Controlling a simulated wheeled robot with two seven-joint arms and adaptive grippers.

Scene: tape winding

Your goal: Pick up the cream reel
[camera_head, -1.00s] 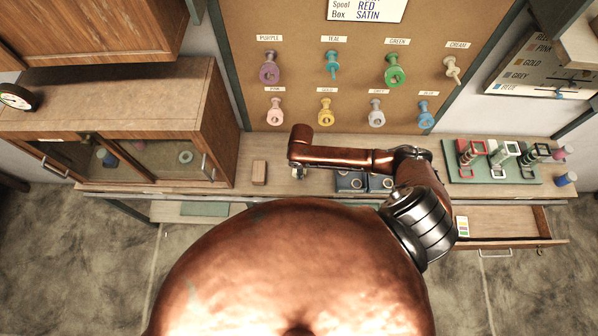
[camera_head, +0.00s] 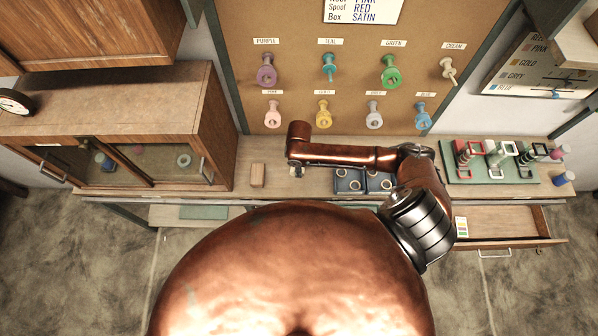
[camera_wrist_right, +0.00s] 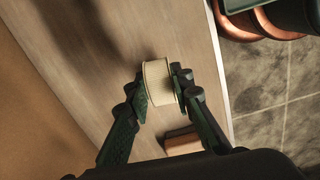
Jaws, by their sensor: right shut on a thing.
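The cream reel (camera_wrist_right: 158,82) is between the fingers of my right gripper (camera_wrist_right: 161,88) in the right wrist view. The fingers are shut on its two sides, close above the wooden bench; I cannot tell whether the reel touches the bench. In the head view my right forearm reaches left over the bench and hides most of the gripper and reel. My left gripper is not in view.
A wooden block (camera_head: 258,175) lies left of my right gripper and also shows in the wrist view (camera_wrist_right: 183,144). Blue trays (camera_head: 350,182) with rings sit right of it. A green mat (camera_head: 466,178) with fixtures is farther right, above an open drawer (camera_head: 500,222).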

